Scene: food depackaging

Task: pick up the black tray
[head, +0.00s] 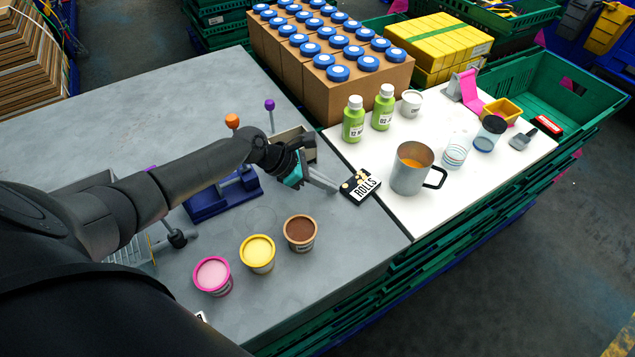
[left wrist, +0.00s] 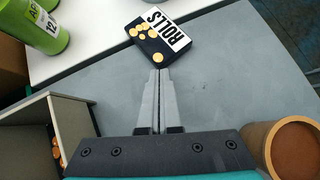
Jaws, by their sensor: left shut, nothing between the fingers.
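The black tray (head: 360,187) holds several small orange-yellow rounds and a white label reading "ROLLS". It lies near the seam between the grey table and the white board. In the left wrist view the tray (left wrist: 160,47) is just beyond my fingertips. My left gripper (head: 336,188) is shut and empty, its fingers pointing at the tray's near side. In the left wrist view the fingers of the left gripper (left wrist: 158,72) are pressed together close to the tray's near corner; I cannot tell whether they touch it. My right gripper is not in view.
A grey bin (head: 297,138) stands beside my left gripper. Pink, yellow and brown cups (head: 300,232) stand nearer on the grey table. A metal mug (head: 411,170) and two green bottles (head: 353,120) stand behind the tray on the white board. Grey table right of the brown cup is clear.

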